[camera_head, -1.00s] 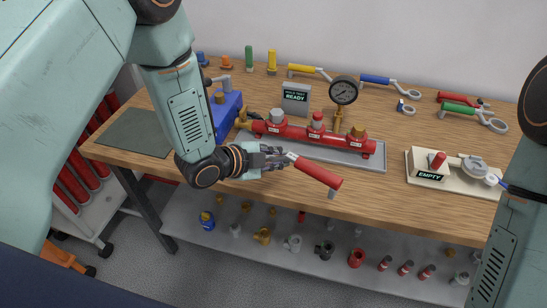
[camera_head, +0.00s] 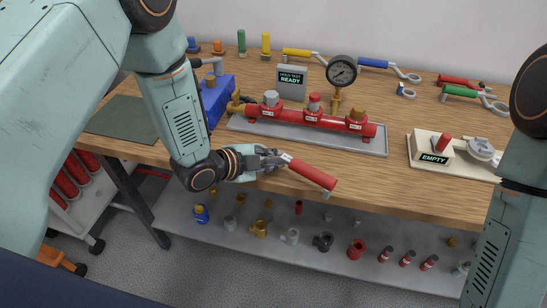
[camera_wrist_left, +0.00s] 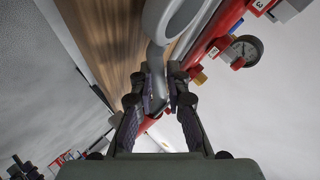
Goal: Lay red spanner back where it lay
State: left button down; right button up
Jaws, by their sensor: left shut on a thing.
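My left gripper (camera_head: 272,159) is shut on the grey shank of the red spanner (camera_head: 312,173). The red handle points right and slightly down in the head view, in front of the table's near edge in the picture. In the left wrist view, the fingers (camera_wrist_left: 160,92) close on the shank, and a large grey ring (camera_wrist_left: 172,18) shows beyond them. Another red-handled tool (camera_head: 460,81) lies at the back right of the table, beside a green-handled spanner (camera_head: 462,91). My right gripper is outside the head view.
The red pipe manifold (camera_head: 293,116) stands on a grey tray (camera_head: 384,147), with a gauge (camera_head: 342,70) behind. A stand marked EMPTY (camera_head: 434,159) is at right. Yellow (camera_head: 298,52) and blue (camera_head: 373,63) spanners lie at the back. Bare wood (camera_head: 375,185) runs along the front.

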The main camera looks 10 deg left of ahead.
pick_arm(q)
jog(key=shift+s+d+r, duration=0.1)
jog(key=shift+r, duration=0.05)
jog(key=shift+f+b, duration=0.45)
jog(key=shift+f, duration=0.3)
jog(key=c, duration=1.3)
grip_release()
jog(key=shift+o, duration=0.2)
jog(key=shift+s, duration=0.1)
jog(key=v, duration=1.2)
